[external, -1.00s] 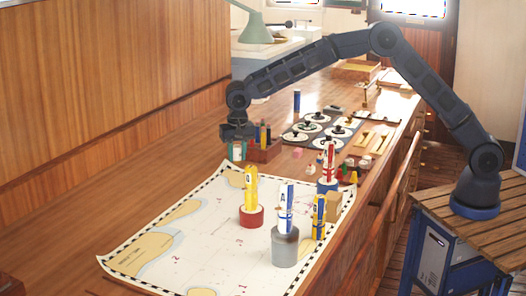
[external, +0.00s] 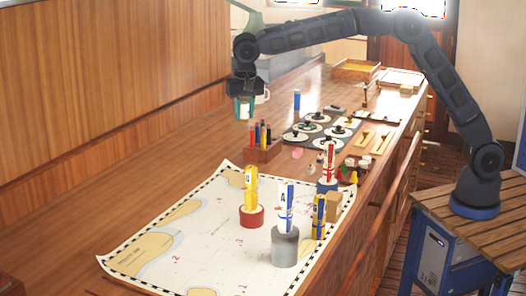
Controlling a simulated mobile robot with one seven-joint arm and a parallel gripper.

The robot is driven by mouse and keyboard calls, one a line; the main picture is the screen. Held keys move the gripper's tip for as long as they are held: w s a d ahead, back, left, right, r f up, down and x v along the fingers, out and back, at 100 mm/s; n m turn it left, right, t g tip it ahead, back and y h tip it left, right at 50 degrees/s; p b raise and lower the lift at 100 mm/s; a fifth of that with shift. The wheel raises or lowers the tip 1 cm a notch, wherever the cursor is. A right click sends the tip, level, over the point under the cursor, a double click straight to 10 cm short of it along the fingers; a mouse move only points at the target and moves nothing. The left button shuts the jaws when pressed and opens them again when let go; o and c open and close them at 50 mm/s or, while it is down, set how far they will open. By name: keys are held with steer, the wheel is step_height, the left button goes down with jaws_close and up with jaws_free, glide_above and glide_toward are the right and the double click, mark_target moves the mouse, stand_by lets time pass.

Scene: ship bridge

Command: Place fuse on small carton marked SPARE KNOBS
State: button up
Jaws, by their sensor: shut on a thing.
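My gripper (external: 245,106) is raised above the wooden counter, left of the pen block and pointing down. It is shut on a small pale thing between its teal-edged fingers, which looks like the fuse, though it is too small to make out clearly. A small tan carton (external: 334,203) stands at the chart's right edge, behind the yellow and blue marker. It may be the SPARE KNOBS carton, but no lettering can be read. My gripper is well apart from it, farther back and to the left.
A chart (external: 180,240) covers the near counter. Upright markers stand on it in a red holder (external: 251,216) and a grey cylinder (external: 285,248). A pen block (external: 263,150), a dark panel of round dials (external: 312,128) and small loose items lie behind. The counter's left side is clear.

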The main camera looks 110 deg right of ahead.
steer(key=s+a+r+n, duration=0.1)
steer(key=s+a+r, duration=0.15)
steer(key=a, duration=0.65)
steer(key=s+a+r, duration=0.2)
steer(key=s+a, duration=0.2)
steer(key=a, duration=0.5)
glide_above(331, 195)
steer(key=shift+n, duration=0.4)
step_height(331, 195, down, 19)
steer(key=shift+s+a+r, duration=0.15)
steer(key=shift+r, duration=0.05)
steer(key=shift+f, duration=0.15)
steer(key=o, duration=0.7)
steer(key=shift+o, duration=1.4)
